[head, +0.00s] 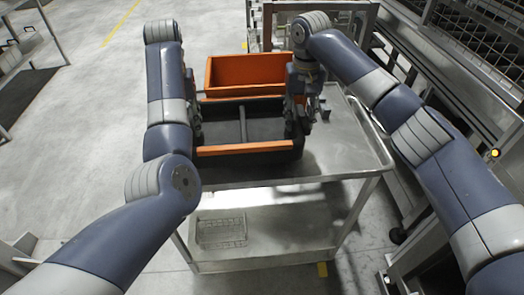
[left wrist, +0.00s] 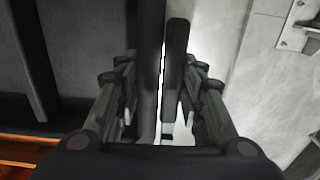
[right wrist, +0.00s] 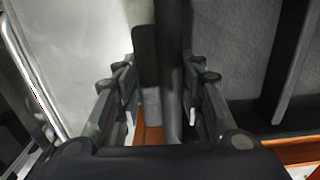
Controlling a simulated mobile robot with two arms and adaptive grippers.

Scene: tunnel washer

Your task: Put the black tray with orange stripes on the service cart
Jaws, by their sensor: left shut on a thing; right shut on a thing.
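The black tray with orange stripes (head: 246,150) is in the middle of the head view, over the top of the metal service cart (head: 345,150). It looks roughly level, with a grey divider inside. I cannot tell whether its base touches the cart top. My left gripper (head: 197,132) is shut on the tray's left wall, and the wall shows between its fingers in the left wrist view (left wrist: 164,95). My right gripper (head: 299,120) is shut on the right wall, also seen in the right wrist view (right wrist: 163,95). My arms hide parts of the tray's sides.
An orange bin (head: 225,72) stands just behind the tray. The cart's right part is bare, and its lower shelf carries a wire basket (head: 221,230). Metal machinery (head: 470,70) with a lit orange lamp runs along the right. Open floor lies to the left.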

